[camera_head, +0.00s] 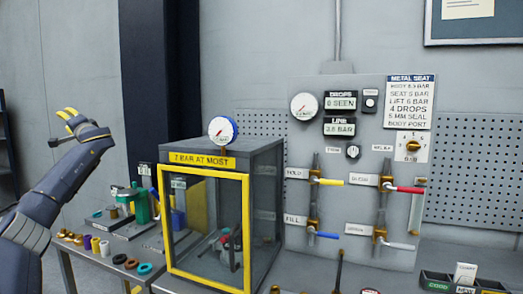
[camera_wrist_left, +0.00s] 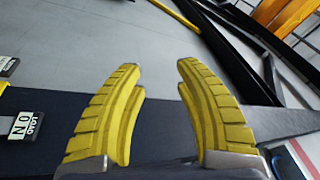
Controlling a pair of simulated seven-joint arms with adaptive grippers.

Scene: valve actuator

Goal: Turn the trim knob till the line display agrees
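The line display (camera_head: 339,127) on the grey wall panel reads about 3.8 BAR. A metal seat card (camera_head: 409,102) lists values, including seat 5 bar and lift 6 bar. My left gripper (camera_head: 60,127) is raised at the far left, well away from the panel. Its yellow fingers also show in the left wrist view (camera_wrist_left: 160,80), apart with nothing between them. My right gripper is not in view.
A yellow-framed case (camera_head: 205,172) marked 7 BAR AT MOST, with a gauge (camera_head: 222,130) on top, stands between my left gripper and the panel. Levers such as the red one (camera_head: 408,190) stick out from the panel. Rings and fittings lie on the left bench (camera_head: 75,262).

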